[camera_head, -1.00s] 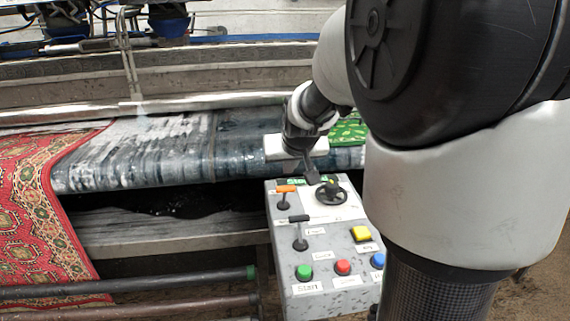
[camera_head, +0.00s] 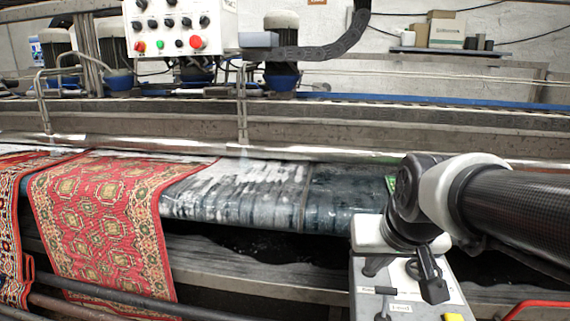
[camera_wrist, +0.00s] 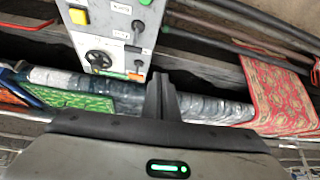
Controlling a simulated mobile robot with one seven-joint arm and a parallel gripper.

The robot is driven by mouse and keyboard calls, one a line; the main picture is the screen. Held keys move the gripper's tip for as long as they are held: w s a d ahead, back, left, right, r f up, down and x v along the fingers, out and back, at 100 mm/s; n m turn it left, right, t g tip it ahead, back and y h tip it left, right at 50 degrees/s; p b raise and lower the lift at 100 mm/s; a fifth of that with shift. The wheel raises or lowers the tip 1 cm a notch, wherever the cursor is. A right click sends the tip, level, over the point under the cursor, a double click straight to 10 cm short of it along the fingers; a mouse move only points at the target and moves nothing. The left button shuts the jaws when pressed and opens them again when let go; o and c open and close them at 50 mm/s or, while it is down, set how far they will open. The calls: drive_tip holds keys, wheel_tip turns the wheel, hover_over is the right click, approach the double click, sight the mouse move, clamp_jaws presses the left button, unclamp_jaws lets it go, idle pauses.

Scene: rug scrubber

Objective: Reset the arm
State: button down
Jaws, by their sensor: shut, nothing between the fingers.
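My gripper (camera_head: 431,277) hangs above the grey control panel (camera_head: 425,300) at the lower right of the head view. Its fingers are shut with nothing between them. In the wrist view my gripper (camera_wrist: 161,90) points toward the roller, and the control panel (camera_wrist: 122,62) is at the upper left with a black knob, levers, and yellow and green buttons. The gripper appears apart from the panel. In the head view my arm hides part of the panel, and the picture's lower edge cuts it off.
Red patterned rugs (camera_head: 108,222) hang over the wet roller (camera_head: 255,196) at left. A white box with buttons (camera_head: 180,28) is fixed at the top. Metal rails (camera_head: 100,304) run along the lower left. A red bar (camera_head: 535,306) is at the lower right.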

drive_tip(key=s+a+n, duration=0.1)
drive_tip(key=s+a, duration=0.2)
drive_tip(key=s, duration=0.7)
wheel_tip(320, 180, up, 20)
drive_tip(key=s+g+p, duration=0.1)
drive_tip(key=p, duration=1.9)
drive_tip(key=shift+p, duration=0.4)
